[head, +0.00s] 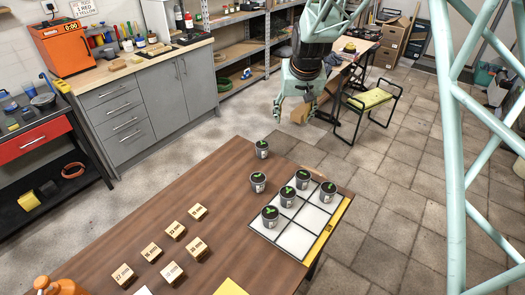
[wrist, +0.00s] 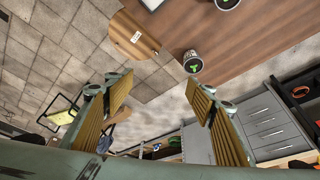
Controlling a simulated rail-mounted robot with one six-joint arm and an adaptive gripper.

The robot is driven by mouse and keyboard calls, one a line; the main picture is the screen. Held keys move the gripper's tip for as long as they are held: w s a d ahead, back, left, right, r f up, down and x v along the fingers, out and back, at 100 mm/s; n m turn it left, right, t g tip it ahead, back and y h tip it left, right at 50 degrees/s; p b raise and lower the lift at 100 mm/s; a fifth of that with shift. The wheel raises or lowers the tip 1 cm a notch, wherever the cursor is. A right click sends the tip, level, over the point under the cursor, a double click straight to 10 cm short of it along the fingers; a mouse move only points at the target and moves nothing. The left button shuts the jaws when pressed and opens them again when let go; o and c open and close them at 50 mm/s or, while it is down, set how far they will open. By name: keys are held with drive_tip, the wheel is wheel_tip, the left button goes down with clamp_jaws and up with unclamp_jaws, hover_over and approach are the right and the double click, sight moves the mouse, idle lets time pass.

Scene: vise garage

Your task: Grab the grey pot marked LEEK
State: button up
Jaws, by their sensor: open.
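Several grey pots with dark tops and green marks stand on the brown table. In the head view two stand off the grid tray (head: 281,243), a far pot (head: 262,149) and a nearer pot (head: 258,182). Others stand in the tray, including a back pot (head: 302,179), a middle pot (head: 288,196), a right pot (head: 327,192) and a front pot (head: 270,216). I cannot read which is LEEK. My gripper (head: 293,100) is open and empty, above and beyond the table's far end. In the wrist view my gripper (wrist: 148,88) has its fingers wide apart; one pot (wrist: 193,61) shows beyond them.
Numbered wooden blocks (head: 174,230) lie on the table's left part. An orange container (head: 60,287) is at the near left. A yellow-topped stool (head: 370,98) and a workbench stand behind my gripper. A round wooden piece (wrist: 135,35) with a label shows in the wrist view.

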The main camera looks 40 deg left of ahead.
drive_tip(key=n, duration=0.1)
approach(262, 145)
drive_tip(key=v, duration=0.3)
drive_tip(key=shift+w+d+r, duration=0.2)
drive_tip(key=shift+w+r, duration=0.1)
drive_tip(key=shift+w, duration=0.05)
drive_tip(key=shift+f, duration=0.1)
drive_tip(key=shift+b+x, duration=0.5)
drive_tip(key=shift+x, duration=3.7)
drive_tip(key=shift+s, duration=0.15)
drive_tip(key=shift+b+x, duration=0.4)
drive_tip(key=shift+x, duration=2.2)
drive_tip(key=shift+s+a, duration=0.15)
drive_tip(key=c, duration=1)
